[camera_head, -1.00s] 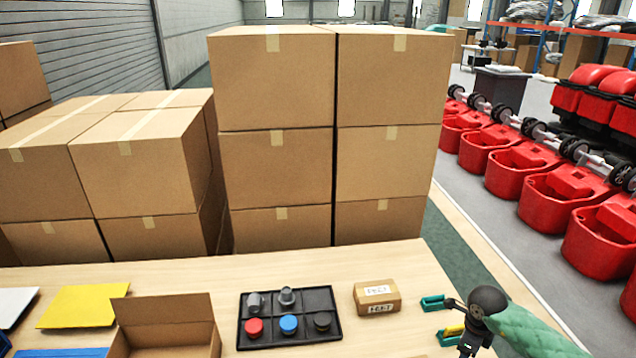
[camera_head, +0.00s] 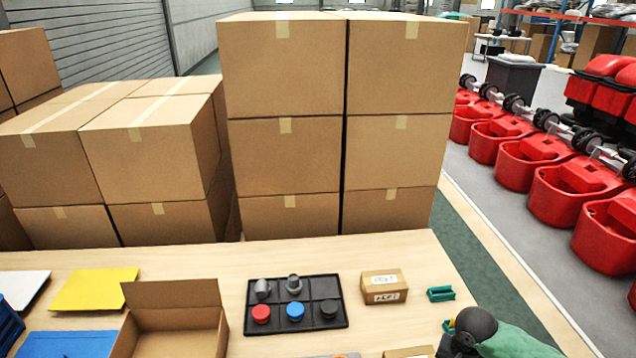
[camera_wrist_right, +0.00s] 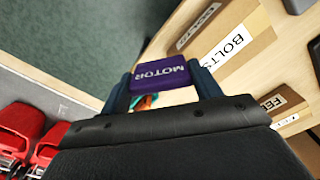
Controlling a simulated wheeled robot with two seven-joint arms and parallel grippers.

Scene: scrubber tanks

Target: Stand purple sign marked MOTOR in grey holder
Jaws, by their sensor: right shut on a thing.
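The purple sign (camera_wrist_right: 160,75) marked MOTOR is held between the two dark fingers of my right gripper (camera_wrist_right: 158,84) in the right wrist view. Its lettering appears upside down there. In the head view my right wrist (camera_head: 474,328) is at the bottom right, and the sign and fingertips are hidden or cut off. I cannot make out a grey holder with certainty; only a small grey sliver (camera_head: 347,355) shows at the bottom edge. My left gripper is not in view.
A teal bracket (camera_head: 441,294) lies near the table's right edge. Beside it are a small labelled carton (camera_head: 384,297) and a black tray (camera_head: 340,313) with coloured knobs. An open box (camera_head: 140,296) stands left. A carton marked BOLTS (camera_wrist_right: 250,50) shows in the wrist view.

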